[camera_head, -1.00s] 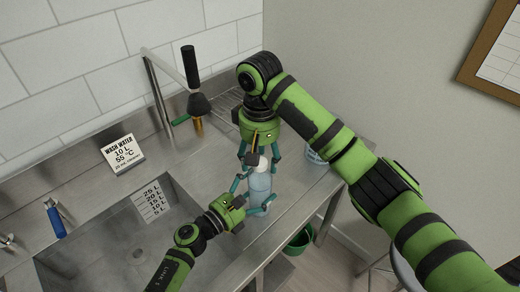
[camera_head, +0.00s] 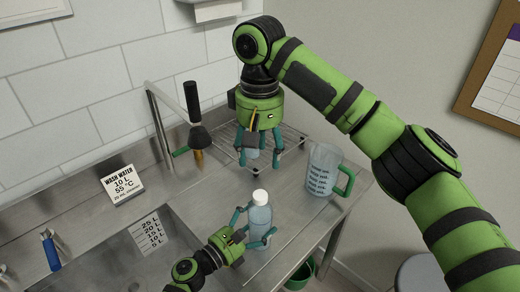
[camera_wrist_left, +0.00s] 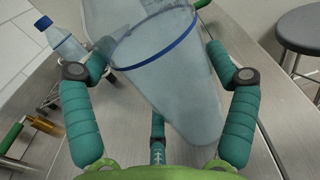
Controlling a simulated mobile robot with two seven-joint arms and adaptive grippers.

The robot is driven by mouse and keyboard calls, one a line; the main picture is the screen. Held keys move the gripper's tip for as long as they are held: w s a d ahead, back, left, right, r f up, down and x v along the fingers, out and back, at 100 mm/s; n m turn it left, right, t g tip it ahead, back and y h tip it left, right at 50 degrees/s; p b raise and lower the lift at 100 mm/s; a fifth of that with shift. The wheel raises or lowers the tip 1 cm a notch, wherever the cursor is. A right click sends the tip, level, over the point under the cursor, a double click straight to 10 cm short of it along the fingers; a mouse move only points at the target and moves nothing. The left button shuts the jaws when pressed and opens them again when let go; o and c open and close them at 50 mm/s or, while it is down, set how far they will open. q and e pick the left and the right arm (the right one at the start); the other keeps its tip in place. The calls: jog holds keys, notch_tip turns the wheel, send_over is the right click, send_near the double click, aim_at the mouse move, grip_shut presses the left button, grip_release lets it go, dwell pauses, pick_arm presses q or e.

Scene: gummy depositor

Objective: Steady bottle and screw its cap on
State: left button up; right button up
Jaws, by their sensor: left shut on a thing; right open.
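A clear bluish bottle (camera_head: 259,222) stands upright on the steel counter (camera_head: 297,212). A white cap (camera_head: 260,197) sits on its top; I cannot tell how tight it is. My left gripper (camera_head: 253,226) is shut around the bottle's body. In the left wrist view the bottle (camera_wrist_left: 165,70), with a blue band, fills the space between the fingers of my left gripper (camera_wrist_left: 158,75); its cap is out of that view. My right gripper (camera_head: 258,160) is open, above and behind the cap and clear of it, fingers pointing down.
A measuring jug (camera_head: 322,172) with a green handle is on the counter's right. A wire rack (camera_head: 290,143), tap (camera_head: 193,105) and wash-water sign (camera_head: 122,184) are behind. The sink is at left; a green bucket (camera_head: 301,275) is below.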

pick_arm(q)
jog(key=o, duration=0.9)
jog(key=o, duration=0.6)
jog(key=shift+s+a, duration=0.1)
jog(key=shift+c, duration=0.3)
jog(key=v, duration=1.1)
jog(key=shift+s+a, duration=0.25)
